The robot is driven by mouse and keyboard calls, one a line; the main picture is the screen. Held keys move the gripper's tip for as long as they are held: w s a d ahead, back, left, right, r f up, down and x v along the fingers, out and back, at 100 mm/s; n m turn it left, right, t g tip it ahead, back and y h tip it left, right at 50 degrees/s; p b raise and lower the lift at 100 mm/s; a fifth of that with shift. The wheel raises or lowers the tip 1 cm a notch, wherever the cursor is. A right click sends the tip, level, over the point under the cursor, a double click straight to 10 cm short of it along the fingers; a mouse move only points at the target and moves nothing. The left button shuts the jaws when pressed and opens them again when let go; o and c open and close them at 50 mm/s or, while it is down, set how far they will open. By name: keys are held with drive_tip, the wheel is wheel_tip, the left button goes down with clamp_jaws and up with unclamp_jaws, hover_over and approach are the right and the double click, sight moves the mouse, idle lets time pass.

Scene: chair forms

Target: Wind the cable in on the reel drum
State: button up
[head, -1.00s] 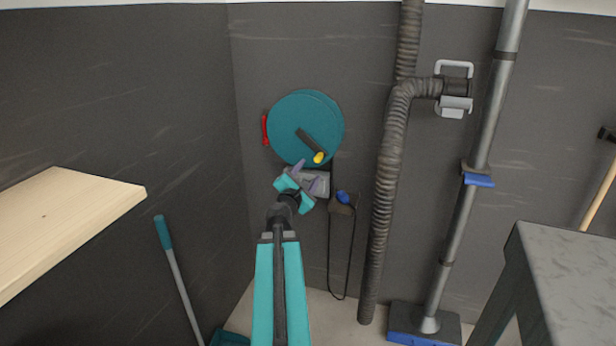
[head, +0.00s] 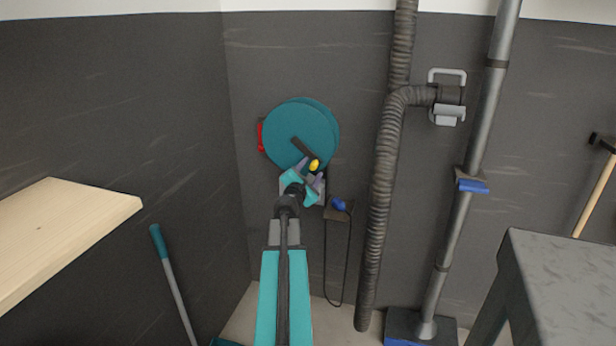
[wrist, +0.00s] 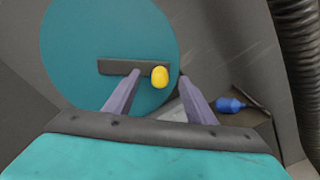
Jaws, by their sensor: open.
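The teal reel drum (head: 290,124) is mounted on the dark wall, with a dark crank arm (head: 302,147) across its face and a yellow knob (head: 314,165) at the crank's lower right end. In the wrist view the drum (wrist: 75,50) fills the upper left, and the yellow knob (wrist: 159,77) shows between the two finger lines. My gripper (head: 311,173) is open and empty, just at or below the knob; contact cannot be told. The dark cable (head: 325,265) hangs in a loop below the reel, by a blue plug (head: 338,203) on a small bracket.
A ribbed hose (head: 384,190) and a grey pipe (head: 465,200) run down the wall to the right. A wooden shelf (head: 60,225) juts in at left, a grey bench (head: 560,270) stands at right. A red part (head: 261,136) sits at the drum's left edge.

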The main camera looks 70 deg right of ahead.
sight(313, 168)
drive_tip(key=shift+w+d, duration=0.1)
drive_tip(key=shift+d, duration=1.75)
drive_tip(key=c, duration=1)
drive_tip(key=o, duration=0.4)
drive_tip(key=shift+s+r+p, duration=0.35)
drive_tip(key=shift+r+p, duration=0.15)
drive_tip(key=shift+r, duration=0.2)
drive_tip(key=shift+s+r+p, duration=0.4)
drive_tip(key=shift+r+p, duration=0.05)
drive_tip(key=shift+r, duration=0.25)
drive_tip(key=shift+s+r+p, duration=0.35)
drive_tip(key=shift+r+p, duration=0.15)
drive_tip(key=shift+r, duration=0.2)
